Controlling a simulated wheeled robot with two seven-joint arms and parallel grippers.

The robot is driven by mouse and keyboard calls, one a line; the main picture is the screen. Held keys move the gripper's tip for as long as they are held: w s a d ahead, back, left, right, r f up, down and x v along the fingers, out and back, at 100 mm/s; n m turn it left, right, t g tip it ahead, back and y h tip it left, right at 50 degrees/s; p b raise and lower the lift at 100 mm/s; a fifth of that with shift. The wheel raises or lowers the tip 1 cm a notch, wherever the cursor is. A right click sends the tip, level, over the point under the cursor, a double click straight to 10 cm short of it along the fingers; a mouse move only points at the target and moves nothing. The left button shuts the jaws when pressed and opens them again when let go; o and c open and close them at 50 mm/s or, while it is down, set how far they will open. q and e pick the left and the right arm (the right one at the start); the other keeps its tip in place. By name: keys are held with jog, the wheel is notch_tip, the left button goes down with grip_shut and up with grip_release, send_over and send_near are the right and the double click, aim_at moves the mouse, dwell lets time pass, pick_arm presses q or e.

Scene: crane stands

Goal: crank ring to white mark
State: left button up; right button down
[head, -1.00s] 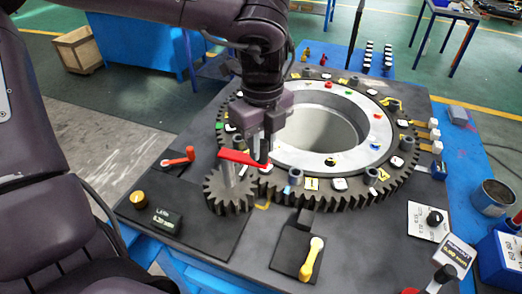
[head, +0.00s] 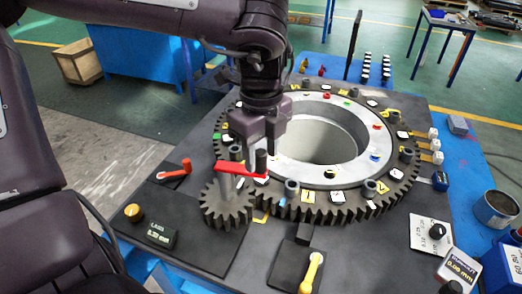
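A large dark toothed ring (head: 345,208) with a pale inner rim lies on the black board. It carries several white, yellow and coloured tiles; which one is the white mark I cannot tell. A small gear (head: 228,208) meshes with it at the front left. A red crank arm (head: 238,169) sits on the gear's grey shaft and points right, ending in an upright black handle (head: 261,163). My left gripper (head: 260,146) points down over the handle, its fingers at either side of the handle's top; it looks shut on it. My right gripper is out of view.
A dial plate (head: 431,233) and a grey can (head: 494,204) are at the right. Short posts stand up around the ring.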

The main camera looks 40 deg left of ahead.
pick_arm(q)
notch_tip(320, 180, up, 8)
jog(key=shift+f, duration=0.1)
dwell(0.5)
dwell(0.5)
